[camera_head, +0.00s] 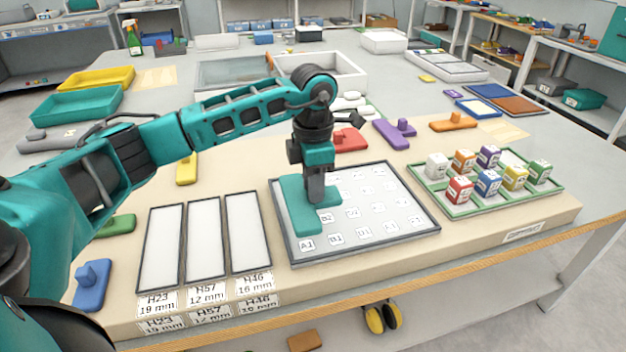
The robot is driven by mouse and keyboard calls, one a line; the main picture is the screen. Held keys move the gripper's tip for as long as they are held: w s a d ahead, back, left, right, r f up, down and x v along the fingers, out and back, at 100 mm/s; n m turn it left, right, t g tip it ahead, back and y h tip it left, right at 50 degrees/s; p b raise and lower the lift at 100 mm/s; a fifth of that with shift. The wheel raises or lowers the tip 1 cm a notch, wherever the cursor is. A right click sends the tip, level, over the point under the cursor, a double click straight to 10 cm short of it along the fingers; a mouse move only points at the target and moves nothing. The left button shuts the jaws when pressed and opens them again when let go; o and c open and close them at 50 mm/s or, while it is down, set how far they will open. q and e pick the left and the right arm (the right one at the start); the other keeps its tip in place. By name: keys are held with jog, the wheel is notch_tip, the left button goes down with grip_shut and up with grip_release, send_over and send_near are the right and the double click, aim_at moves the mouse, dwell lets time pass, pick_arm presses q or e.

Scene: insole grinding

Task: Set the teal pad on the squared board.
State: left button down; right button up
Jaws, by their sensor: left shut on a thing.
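The teal pad (304,222) is a flat block with a raised knob. It is over the left part of the squared board (424,229), a white plate with a dark frame and lettered squares. The pad covers part of the board's left side, and I cannot tell whether it touches the surface. My left gripper (316,190) points down and is shut on the pad's knob. The labels A1, B1 and D1 show along the board's front row. My right gripper is not in view.
Three white framed panels (206,238) lie left of the board. Red (350,140), purple (392,134), orange (453,122), yellow (187,169), green (118,226) and blue (91,285) knobbed pads lie around the board.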

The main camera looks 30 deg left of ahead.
pick_arm(q)
jog(key=shift+f+b, duration=1.3)
jog(key=shift+f, duration=0.7)
jog(key=shift+f+b, duration=0.3)
jog(key=shift+f, duration=0.25)
jog(key=c, duration=1.2)
grip_release()
jog(key=shift+o, duration=0.2)
jog(key=shift+r, duration=0.1)
jog(key=shift+r+p, duration=1.85)
jog(key=shift+r, duration=0.55)
jog(key=o, duration=0.5)
